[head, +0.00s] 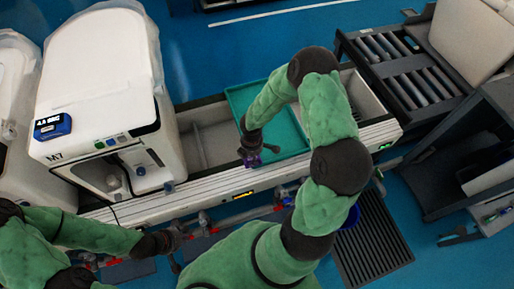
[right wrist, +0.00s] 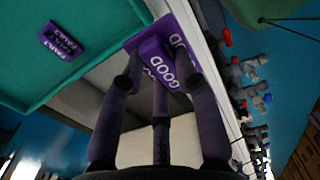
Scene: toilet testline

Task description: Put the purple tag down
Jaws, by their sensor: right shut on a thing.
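My right gripper (head: 252,150) is shut on a purple tag (right wrist: 166,60) that reads "GOOD" in white; the tag sits between the fingertips in the right wrist view (right wrist: 159,84). In the head view only a small purple patch shows at the fingertips, near the front left edge of the teal tray (head: 240,97). A second purple tag (right wrist: 63,40), reading "FAULT", lies on the teal surface in the right wrist view. My left gripper (head: 172,242) is at the lower left in front of the line; its fingers are too small to read.
A white machine marked M7 (head: 100,75) stands left of the tray on the conveyor line (head: 205,145). Pipes with red and blue fittings (right wrist: 245,90) run along the line's front side. A roller rack (head: 405,70) stands at the upper right.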

